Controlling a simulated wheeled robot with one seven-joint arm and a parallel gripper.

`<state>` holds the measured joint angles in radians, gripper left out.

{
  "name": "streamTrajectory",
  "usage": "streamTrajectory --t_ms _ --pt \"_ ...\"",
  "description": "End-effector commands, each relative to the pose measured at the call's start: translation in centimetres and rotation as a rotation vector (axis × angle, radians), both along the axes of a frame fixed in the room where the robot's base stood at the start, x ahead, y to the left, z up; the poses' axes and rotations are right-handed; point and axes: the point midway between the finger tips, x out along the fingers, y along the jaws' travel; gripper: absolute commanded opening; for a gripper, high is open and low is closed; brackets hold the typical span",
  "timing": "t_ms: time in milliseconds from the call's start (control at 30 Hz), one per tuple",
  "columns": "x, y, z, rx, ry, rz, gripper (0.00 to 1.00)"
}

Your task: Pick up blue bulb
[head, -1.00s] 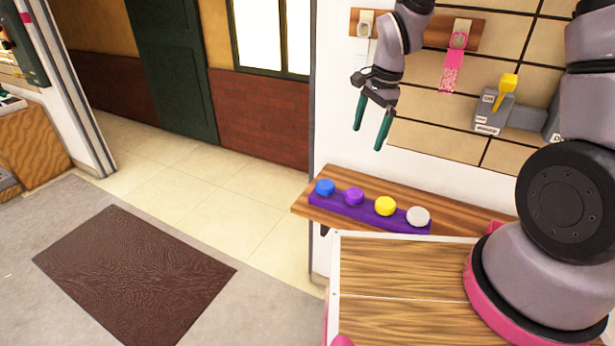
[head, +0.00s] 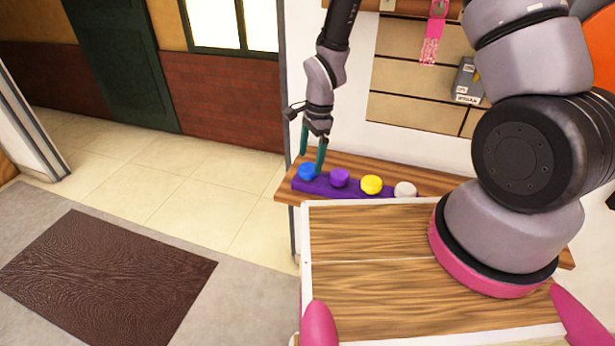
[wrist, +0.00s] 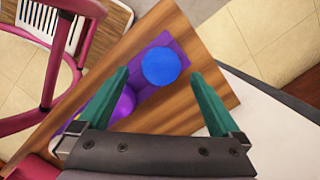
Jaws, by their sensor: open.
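The blue bulb (head: 308,172) sits at the left end of a purple holder (head: 345,193) on a wooden shelf. In the wrist view the blue bulb (wrist: 160,66) shows as a round blue top, just beyond and between the fingertips. My gripper (head: 312,162) points down over the blue bulb, its green fingers apart with nothing held. In the wrist view my gripper (wrist: 160,80) is open, with the left finger overlapping the purple bulb (wrist: 122,104). I cannot tell how far the fingertips are above the bulb.
A purple bulb (head: 340,178), a yellow bulb (head: 371,184) and a white bulb (head: 405,190) stand in a row to the right in the same holder. The wooden shelf (head: 440,181) runs along the wall. A wall panel with tools hangs above.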

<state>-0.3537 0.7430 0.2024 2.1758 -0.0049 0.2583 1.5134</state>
Motion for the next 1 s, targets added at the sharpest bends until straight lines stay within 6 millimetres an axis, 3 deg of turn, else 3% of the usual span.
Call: streamTrajectory --t_ms 200,467,500,533,700,733,1000 --pt "-0.1 0.6 -3.0 -0.001 0.002 0.0 1.0" --pt "-0.1 0.6 -3.3 0.0 -0.001 0.0 1.0" --pt "-0.1 0.6 -3.3 0.0 -0.001 0.0 0.96" --pt "-0.1 0.6 -3.3 0.0 -0.001 0.0 0.85" --pt "-0.1 0.6 -3.3 0.0 -0.001 0.0 0.2" --pt "-0.1 0.6 -3.3 0.0 -0.001 0.0 0.15" --pt "-0.1 0.6 -3.1 0.0 -0.001 0.0 0.14"
